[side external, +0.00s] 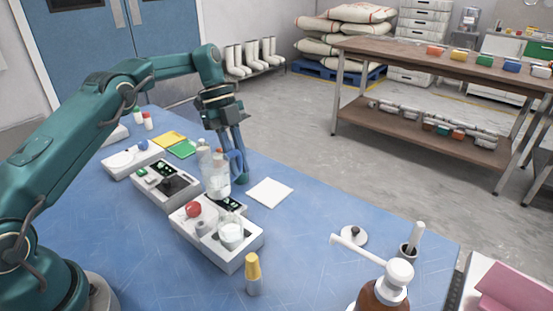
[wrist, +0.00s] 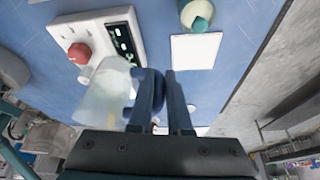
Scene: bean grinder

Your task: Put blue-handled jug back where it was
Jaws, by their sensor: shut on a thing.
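The clear jug (side external: 215,180) with the blue handle (side external: 237,160) is upright or nearly so, behind the front white device. My gripper (side external: 242,176) points down at the jug's right side and is shut on the handle. In the wrist view the jug (wrist: 104,92) is at the left, its blue handle (wrist: 146,92) at my gripper (wrist: 161,80). The jug's base partly overlaps the device's dark panel in the side view; I cannot tell whether it touches anything. A flat white square (side external: 270,192) lies bare on the table right of the jug; it also shows in the wrist view (wrist: 196,52).
The front white device (side external: 218,248) bears a red knob (side external: 193,209) and a glass beaker (side external: 231,232). A second device (side external: 165,186) stands left of the jug. A yellow-topped bottle (side external: 253,274) and a white-handled grinder (side external: 383,285) stand in front.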

